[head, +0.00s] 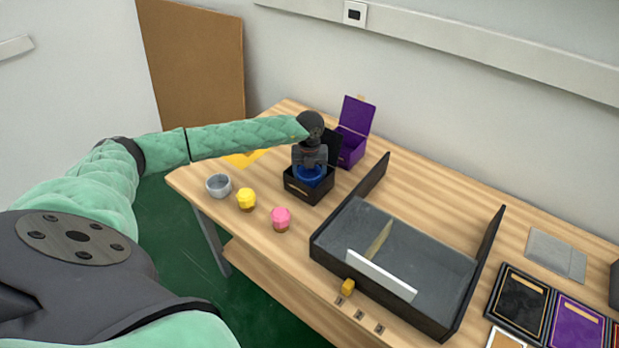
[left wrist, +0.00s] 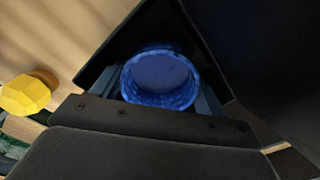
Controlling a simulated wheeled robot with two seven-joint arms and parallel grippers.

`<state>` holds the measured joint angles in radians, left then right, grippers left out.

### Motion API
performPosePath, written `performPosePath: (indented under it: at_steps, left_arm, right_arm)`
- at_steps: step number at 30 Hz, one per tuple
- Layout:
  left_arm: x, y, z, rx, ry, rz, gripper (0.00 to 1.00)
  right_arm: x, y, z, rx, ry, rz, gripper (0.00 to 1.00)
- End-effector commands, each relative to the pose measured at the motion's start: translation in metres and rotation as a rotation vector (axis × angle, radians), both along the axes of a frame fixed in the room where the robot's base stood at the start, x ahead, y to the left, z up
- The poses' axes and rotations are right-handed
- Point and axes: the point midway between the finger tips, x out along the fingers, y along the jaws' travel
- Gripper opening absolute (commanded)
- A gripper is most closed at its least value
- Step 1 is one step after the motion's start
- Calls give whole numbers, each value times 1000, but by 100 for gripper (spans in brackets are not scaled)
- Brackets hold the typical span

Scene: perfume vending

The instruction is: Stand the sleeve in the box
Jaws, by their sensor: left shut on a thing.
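The sleeve is a blue round cup-like piece (head: 308,175) with a textured rim; it also shows from above in the left wrist view (left wrist: 160,78). My left gripper (head: 309,168) points down and is shut on the sleeve. The sleeve is at the open top of a small black box (head: 306,193), with its lower part hidden by the box walls. I cannot tell whether it touches the bottom. The black box's lid stands up behind it. My right gripper is not in view.
A purple open box (head: 352,147) stands just behind the black box. A grey cup (head: 218,185), a yellow stopper (head: 246,198) and a pink stopper (head: 281,218) stand in front left. A large dark tray (head: 420,255) with raised sides is to the right.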

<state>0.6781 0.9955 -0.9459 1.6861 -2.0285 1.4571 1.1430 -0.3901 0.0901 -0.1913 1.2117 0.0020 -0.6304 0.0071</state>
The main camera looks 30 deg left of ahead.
Motion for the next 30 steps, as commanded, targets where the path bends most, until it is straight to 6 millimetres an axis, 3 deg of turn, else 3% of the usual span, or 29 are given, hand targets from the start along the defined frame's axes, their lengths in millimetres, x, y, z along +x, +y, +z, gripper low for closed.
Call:
performPosePath:
  at_steps: [9, 21, 22, 25, 30]
  left_arm:
    - [-1, 0, -29, 0, 2, 0, 52]
    - [0, 0, -35, 1, 1, 0, 52]
    - [0, 0, -35, 1, 1, 0, 75]
    - [0, 0, -34, 1, 1, 0, 94]
    - [0, 0, -34, 1, 1, 0, 95]
  right_arm:
    - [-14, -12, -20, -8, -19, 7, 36]
    - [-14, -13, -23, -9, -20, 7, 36]
    - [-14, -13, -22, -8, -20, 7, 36]
    - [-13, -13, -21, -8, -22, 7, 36]
    - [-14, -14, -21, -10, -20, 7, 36]
